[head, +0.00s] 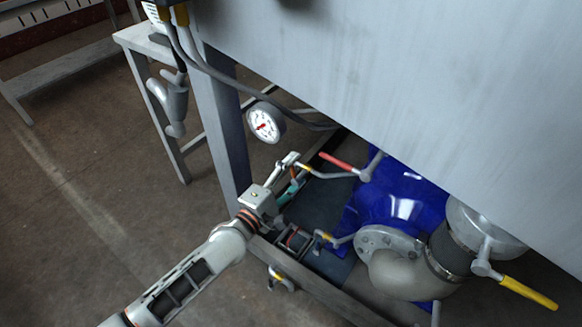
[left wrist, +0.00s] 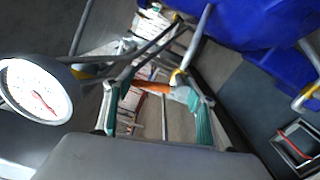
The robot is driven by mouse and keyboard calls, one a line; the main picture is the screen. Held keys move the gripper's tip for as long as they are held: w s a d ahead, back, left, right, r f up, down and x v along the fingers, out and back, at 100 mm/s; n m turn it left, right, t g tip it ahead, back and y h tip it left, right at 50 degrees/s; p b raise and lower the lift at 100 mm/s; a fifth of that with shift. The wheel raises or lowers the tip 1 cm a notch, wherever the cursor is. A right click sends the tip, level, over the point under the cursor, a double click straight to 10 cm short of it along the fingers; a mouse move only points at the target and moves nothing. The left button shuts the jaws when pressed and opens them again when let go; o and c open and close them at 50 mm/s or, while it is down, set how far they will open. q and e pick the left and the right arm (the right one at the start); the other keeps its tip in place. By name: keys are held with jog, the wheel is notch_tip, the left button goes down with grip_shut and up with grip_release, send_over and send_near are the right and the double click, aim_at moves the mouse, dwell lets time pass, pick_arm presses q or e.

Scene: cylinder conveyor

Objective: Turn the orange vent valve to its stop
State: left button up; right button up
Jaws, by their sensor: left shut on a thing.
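The orange vent valve handle (left wrist: 152,87) shows in the left wrist view as a short orange bar with a pale grey end, lying between the teal finger pads. My left gripper (head: 290,182) reaches in from the lower left in the head view, beside the frame under the large grey panel. It is shut on the valve handle; its fingers also show in the left wrist view (left wrist: 154,105). In the head view the handle is mostly hidden by the gripper, so its angle is hard to tell. My right gripper is not in view.
A white gauge (head: 266,124) hangs close above the gripper. A red-handled lever (head: 337,162) and a yellow-handled lever (head: 528,292) stand to the right, around the blue body (head: 395,200). The grey panel (head: 400,80) overhangs from above. Open floor lies left.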

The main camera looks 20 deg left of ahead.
pick_arm(q)
jog(key=shift+d+r+m+p, duration=0.25)
jog(key=shift+m+p, duration=0.05)
jog(key=shift+m, duration=0.9)
jog(key=shift+s+d+f, duration=0.1)
jog(key=shift+f, duration=0.05)
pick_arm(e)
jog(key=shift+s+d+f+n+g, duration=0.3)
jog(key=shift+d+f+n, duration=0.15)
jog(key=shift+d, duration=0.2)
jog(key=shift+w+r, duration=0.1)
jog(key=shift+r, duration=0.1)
pick_arm(q)
jog(key=o, duration=1.6)
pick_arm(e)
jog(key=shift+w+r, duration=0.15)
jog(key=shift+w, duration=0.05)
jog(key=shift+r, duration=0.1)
pick_arm(q)
jog(key=v, duration=1.2)
